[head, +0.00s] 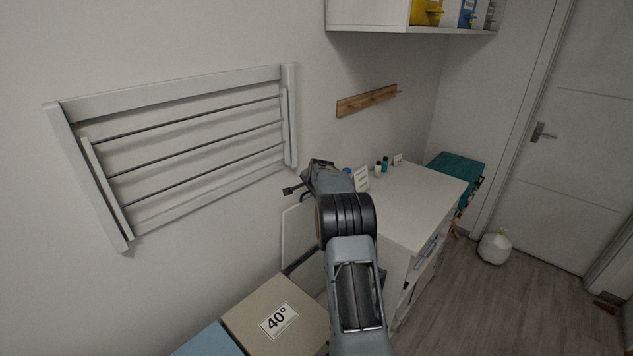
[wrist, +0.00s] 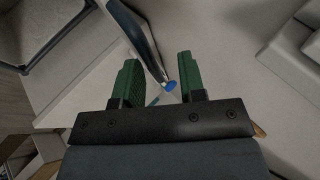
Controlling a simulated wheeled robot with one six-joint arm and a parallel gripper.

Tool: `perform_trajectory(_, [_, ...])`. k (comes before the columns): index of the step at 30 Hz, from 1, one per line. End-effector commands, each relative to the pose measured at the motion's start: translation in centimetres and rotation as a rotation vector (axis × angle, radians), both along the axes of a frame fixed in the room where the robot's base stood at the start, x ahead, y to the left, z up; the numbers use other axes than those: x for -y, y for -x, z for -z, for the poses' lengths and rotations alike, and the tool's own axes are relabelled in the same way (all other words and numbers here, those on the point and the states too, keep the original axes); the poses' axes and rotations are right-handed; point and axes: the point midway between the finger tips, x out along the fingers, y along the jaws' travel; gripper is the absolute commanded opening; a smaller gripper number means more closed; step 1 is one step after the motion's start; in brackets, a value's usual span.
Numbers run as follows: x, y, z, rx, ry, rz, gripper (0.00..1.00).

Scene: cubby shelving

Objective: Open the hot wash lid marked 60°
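No lid marked 60° shows in either view. A beige lid marked 40° (head: 258,306) lies at the bottom of the head view and looks shut. A plain blue lid (head: 208,343) is beside it on the left, cut off by the frame's edge. My arm hides what is right of the 40° lid. My gripper (wrist: 158,60) shows two green fingers, spread apart and empty in the wrist view. In the head view its end is up by the wall, well away from the 40° lid.
A white counter (head: 405,205) with small bottles (head: 382,165) stands right of my arm. A drying rack (head: 190,140) is on the wall, with a wooden peg rail (head: 366,101) and a shelf (head: 370,18) further right. The floor (head: 480,310) at right is mostly clear, before a door (head: 575,150).

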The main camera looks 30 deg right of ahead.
Motion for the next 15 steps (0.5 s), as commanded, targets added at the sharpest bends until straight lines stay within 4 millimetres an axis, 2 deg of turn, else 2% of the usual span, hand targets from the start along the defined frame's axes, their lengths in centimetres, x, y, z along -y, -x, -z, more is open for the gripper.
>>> perform_trajectory(3, [-0.4, 1.6, -2.3, 0.015, 0.008, 0.002, 0.36])
perform_trajectory(9, [-0.9, 4.2, -5.2, 0.021, 0.010, 0.008, 0.36])
perform_trajectory(15, [-1.5, 5.8, -7.2, 0.023, 0.012, 0.008, 0.36])
